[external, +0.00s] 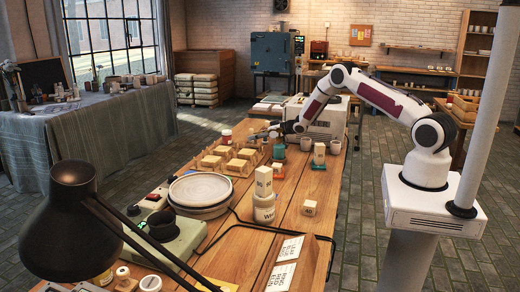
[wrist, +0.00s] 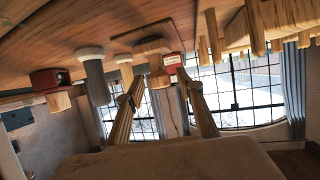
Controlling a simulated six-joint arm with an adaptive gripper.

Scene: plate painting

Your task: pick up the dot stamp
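I cannot tell for sure which piece is the dot stamp. In the wrist view, which is upside down, my gripper (wrist: 160,97) has its two fingers apart. A wooden piece with a wide flat part (wrist: 150,47) shows between and beyond the fingertips; I cannot see contact. In the external view my gripper (external: 263,135) is low over the far part of the wooden table, just behind a group of pale wooden pieces (external: 243,154). Its fingertips are too small there to read clearly.
In the wrist view a grey cylinder (wrist: 95,80), a red block with a wooden end (wrist: 50,82) and a red labelled piece (wrist: 173,62) are close by.

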